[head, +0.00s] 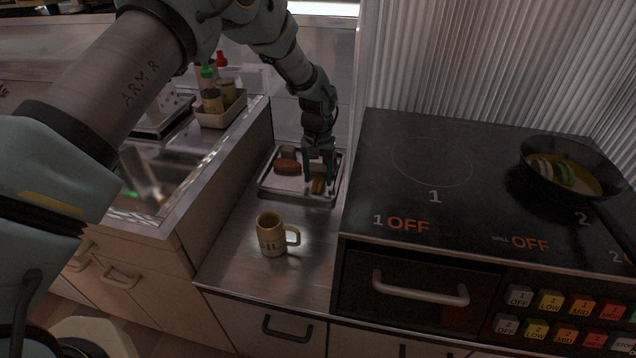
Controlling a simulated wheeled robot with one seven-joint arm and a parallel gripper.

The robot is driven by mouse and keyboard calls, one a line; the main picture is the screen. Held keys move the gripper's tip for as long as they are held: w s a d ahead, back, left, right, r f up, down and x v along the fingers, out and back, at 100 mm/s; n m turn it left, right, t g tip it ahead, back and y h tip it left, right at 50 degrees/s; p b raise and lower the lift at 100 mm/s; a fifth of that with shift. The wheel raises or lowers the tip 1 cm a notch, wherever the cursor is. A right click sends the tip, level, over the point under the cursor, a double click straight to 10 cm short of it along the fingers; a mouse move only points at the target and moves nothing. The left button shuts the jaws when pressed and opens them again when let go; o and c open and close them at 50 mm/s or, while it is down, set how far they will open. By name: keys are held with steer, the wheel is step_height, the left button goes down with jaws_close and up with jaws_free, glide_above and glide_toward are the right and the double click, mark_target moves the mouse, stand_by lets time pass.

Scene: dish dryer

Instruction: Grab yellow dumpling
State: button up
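A small yellow dumpling (318,186) with dark stripes lies at the right side of a metal tray (289,193) on the narrow counter. My gripper (319,180) points down over the tray, right at the dumpling. Its fingers stand apart, one on each side of the dumpling. I cannot tell whether they touch it. A brown sausage-like piece (287,166) lies in the same tray, to the left of my gripper.
A beige mug (271,236) stands on the counter in front of the tray. The black stove (455,150) rises close on the right, with a pan (566,172) of food. A caddy with sauce bottles (220,108) stands back left. The counter between tray and mug is clear.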

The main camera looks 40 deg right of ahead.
jaws_close()
stand_by(0.5)
